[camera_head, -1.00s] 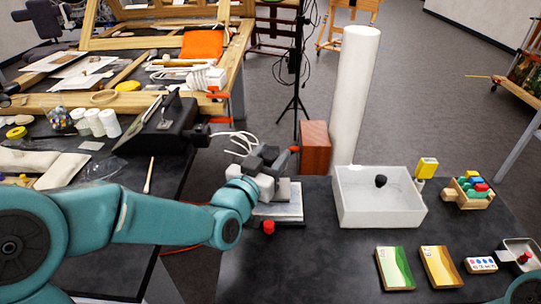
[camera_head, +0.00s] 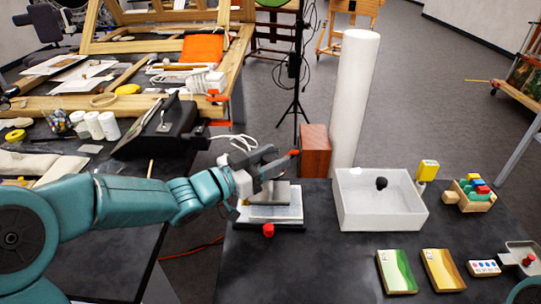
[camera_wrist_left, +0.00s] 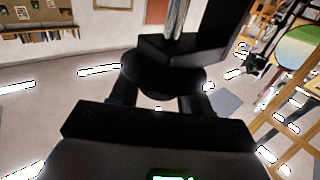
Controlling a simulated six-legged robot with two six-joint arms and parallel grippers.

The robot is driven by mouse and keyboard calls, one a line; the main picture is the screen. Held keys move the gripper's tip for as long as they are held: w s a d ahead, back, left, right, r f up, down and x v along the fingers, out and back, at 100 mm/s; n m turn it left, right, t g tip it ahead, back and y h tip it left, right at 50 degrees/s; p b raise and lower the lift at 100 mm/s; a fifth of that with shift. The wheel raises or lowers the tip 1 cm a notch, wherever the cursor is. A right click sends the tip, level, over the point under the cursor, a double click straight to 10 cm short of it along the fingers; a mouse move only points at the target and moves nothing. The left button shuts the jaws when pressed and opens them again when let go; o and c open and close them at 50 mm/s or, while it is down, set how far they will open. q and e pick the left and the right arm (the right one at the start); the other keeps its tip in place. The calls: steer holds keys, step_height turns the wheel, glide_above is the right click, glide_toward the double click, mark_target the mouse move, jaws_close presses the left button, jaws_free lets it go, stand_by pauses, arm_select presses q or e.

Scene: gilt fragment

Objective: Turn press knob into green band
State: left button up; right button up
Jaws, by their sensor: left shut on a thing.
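The press (camera_head: 272,205) is a grey plate stack on a dark base on the bench, with a red knob (camera_head: 268,230) low at its front. My left gripper (camera_head: 274,163) is above the press, its dark fingers level and pointing right. A red-orange tip (camera_head: 293,153) shows just beyond them. In the left wrist view the jaws (camera_wrist_left: 160,100) are shut around a dark round part (camera_wrist_left: 155,82), which looks like a press knob, below a metallic column (camera_wrist_left: 176,18). A small green patch (camera_wrist_left: 172,178) shows at that view's bottom edge; I cannot tell whether it is the green band.
A white tray (camera_head: 345,215) stands right of the press, with a brown block (camera_head: 315,150) and tall white cylinder (camera_head: 356,95) behind. Booklets (camera_head: 396,272) and a paint set (camera_head: 484,268) lie front right. Bare bench lies in front of the press.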

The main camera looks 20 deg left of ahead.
arm_select(q)
steer(key=m+g+h+p, duration=0.3)
steer(key=g+h+p, duration=0.1)
steer(key=m+g+h+p, duration=0.1)
steer(key=m+g+p, duration=0.1)
steer(key=g+p, duration=0.1)
steer(key=shift+r+m+h, duration=0.3)
steer(key=shift+h, duration=0.1)
steer(key=m+g+p, duration=0.1)
steer(key=g, duration=0.1)
steer(key=m+g+h, duration=0.1)
steer(key=shift+f+m+g+p, duration=0.15)
steer(key=shift+m+g+p, duration=0.25)
steer(key=shift+f+m+g+h+p, duration=0.1)
steer(key=shift+m+g+h+p, duration=0.1)
steer(key=shift+m+g, duration=0.85)
steer(key=shift+m+g+h+p, duration=0.15)
steer(key=shift+m+g, duration=0.4)
steer(key=shift+g, duration=0.9)
steer(key=shift+s+g, duration=0.1)
steer(key=shift+g, duration=0.2)
steer(key=o, duration=1)
steer(key=shift+d, duration=0.15)
steer(key=shift+a, duration=0.5)
steer(key=a, duration=0.2)
steer(key=a+b, duration=0.1)
steer(key=a, duration=0.3)
steer(key=shift+w+a, duration=0.3)
